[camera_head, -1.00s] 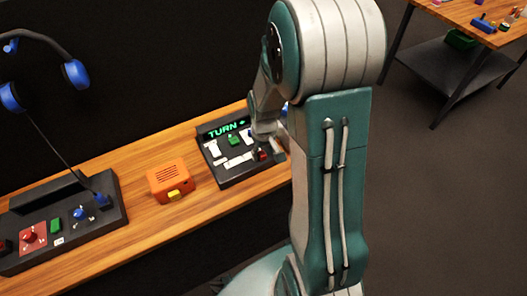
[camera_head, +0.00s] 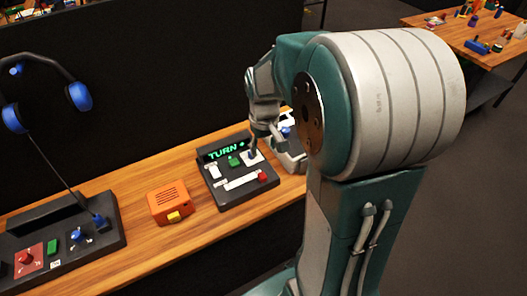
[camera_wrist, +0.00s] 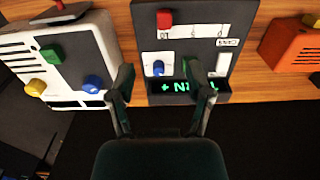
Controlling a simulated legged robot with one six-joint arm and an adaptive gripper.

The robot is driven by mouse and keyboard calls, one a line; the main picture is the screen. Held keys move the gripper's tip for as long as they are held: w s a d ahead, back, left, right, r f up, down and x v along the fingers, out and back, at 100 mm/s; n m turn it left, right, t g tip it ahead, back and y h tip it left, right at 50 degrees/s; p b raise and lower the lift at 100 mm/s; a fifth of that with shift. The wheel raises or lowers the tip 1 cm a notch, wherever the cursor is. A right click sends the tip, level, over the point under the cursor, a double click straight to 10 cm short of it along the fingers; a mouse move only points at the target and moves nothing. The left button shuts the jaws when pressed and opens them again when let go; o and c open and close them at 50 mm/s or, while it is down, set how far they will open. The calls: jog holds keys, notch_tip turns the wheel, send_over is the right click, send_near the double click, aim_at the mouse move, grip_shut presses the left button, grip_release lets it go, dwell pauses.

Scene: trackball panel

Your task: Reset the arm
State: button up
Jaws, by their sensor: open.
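My arm is bent over the bench, its large white and teal joint filling the right of the head view. My gripper (camera_head: 262,142) is above the back right part of the black trackball panel (camera_head: 240,193). In the wrist view my gripper (camera_wrist: 160,78) has its two fingers spread apart with nothing between them. The panel (camera_wrist: 203,14) lies beyond the fingertips, with a red knob (camera_wrist: 165,19), a blue ball (camera_wrist: 158,68) and a green lit text display (camera_wrist: 188,86).
An orange box with a yellow button (camera_head: 170,202) stands left of the panel. A black console (camera_head: 112,225) with a blue headset is farther left. A white device (camera_wrist: 100,35) stands on the panel's other side. A second table (camera_head: 425,19) is at the back right.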

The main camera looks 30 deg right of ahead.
dwell(0.4)
jog(key=s+a+r+t, duration=0.5)
jog(key=s+a+r, duration=0.5)
jog(key=s+r, duration=0.2)
jog(key=shift+s+a+t, duration=0.15)
jog(key=shift+s+t, duration=0.15)
jog(key=shift+s, duration=0.9)
